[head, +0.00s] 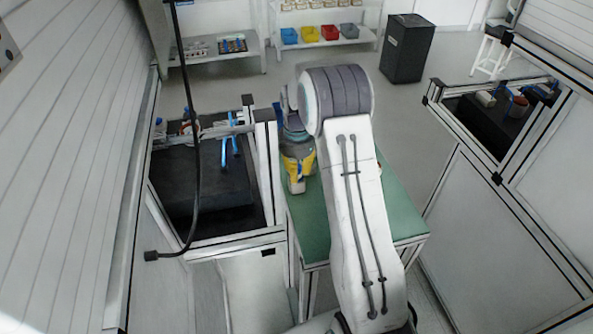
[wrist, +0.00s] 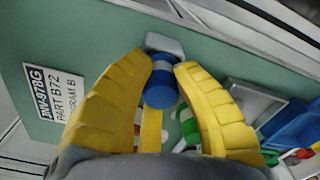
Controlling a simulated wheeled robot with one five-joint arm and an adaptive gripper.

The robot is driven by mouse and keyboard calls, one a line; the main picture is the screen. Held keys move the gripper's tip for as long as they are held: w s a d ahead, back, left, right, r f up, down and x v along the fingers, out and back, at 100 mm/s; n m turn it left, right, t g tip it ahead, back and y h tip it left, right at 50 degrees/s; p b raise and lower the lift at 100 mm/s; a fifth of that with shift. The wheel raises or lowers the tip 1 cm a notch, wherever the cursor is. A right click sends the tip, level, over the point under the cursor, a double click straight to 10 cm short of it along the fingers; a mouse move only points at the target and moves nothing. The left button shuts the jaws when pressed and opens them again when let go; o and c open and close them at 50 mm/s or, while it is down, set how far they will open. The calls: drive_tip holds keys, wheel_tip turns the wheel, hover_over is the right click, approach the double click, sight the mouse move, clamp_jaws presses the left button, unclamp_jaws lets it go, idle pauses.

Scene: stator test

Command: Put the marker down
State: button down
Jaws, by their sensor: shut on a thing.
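In the wrist view, my gripper (wrist: 163,68) has its two yellow fingers closed on either side of a blue cylinder with a white band, which looks like the marker (wrist: 162,88). Its blue end faces the camera. A pale grey piece (wrist: 165,44) shows just past the fingertips, at the cylinder's far end. I cannot tell if the marker touches the green table top (wrist: 110,45). In the head view, my gripper (head: 298,168) points down over the left side of the green table (head: 400,215).
A white label with black print (wrist: 55,93) lies on the green surface. A black-floored bay (head: 205,200) stands left of the table. The table's front right looks clear.

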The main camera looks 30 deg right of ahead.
drive_tip(key=shift+f, duration=0.2)
drive_tip(key=c, duration=1.1)
unclamp_jaws()
drive_tip(key=shift+r, duration=0.15)
drive_tip(key=shift+r+p, duration=0.3)
drive_tip(key=shift+r, duration=0.35)
wheel_tip(320, 180, up, 8)
drive_tip(key=shift+r+b, duration=0.25)
drive_tip(key=shift+b, duration=0.05)
wheel_tip(320, 180, up, 3)
drive_tip(key=shift+s+f+b, duration=0.1)
drive_tip(key=shift+b, duration=0.45)
